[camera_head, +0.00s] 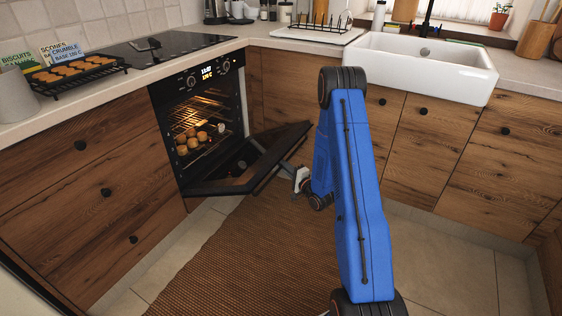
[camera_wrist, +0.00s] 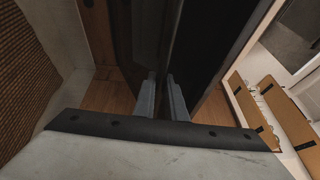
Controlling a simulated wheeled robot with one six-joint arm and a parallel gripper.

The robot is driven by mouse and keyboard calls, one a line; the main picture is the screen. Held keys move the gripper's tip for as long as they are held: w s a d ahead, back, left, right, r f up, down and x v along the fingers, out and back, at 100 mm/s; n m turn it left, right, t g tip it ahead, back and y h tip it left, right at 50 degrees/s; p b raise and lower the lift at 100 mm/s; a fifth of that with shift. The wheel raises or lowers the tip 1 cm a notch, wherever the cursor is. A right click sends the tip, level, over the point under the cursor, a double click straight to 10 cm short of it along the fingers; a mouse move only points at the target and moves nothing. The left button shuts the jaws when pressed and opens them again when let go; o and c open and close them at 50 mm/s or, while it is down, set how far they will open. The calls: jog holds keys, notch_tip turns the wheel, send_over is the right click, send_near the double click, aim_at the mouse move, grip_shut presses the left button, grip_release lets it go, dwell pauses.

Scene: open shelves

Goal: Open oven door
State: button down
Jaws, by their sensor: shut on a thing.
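The oven (camera_head: 205,100) is built into the wooden cabinets at the left, with its inside lit. Its black-framed door (camera_head: 225,188) is swung well open and slants out over the floor. My gripper (camera_head: 285,164) is at the outer edge of the door, at the end of my blue arm. In the wrist view, my gripper's two grey fingers (camera_wrist: 163,98) are close together on the dark door (camera_wrist: 185,50). They are shut on the door's edge or handle; which one is hard to tell. Round baked items (camera_head: 192,138) sit on a rack inside the oven.
A brown woven rug (camera_head: 240,250) covers the floor before the oven. Wooden drawers (camera_head: 80,190) stand to the left, and cabinets (camera_head: 425,145) under the white sink (camera_head: 410,70) to the right. A tray of baked goods (camera_head: 75,72) sits on the left counter.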

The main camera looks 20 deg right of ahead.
jog(key=shift+s+f, duration=0.1)
jog(key=shift+f, duration=0.2)
jog(key=c, duration=1.8)
grip_release()
jog(key=shift+s+d, duration=0.1)
jog(key=v, duration=1.7)
jog(key=shift+s+d, duration=0.1)
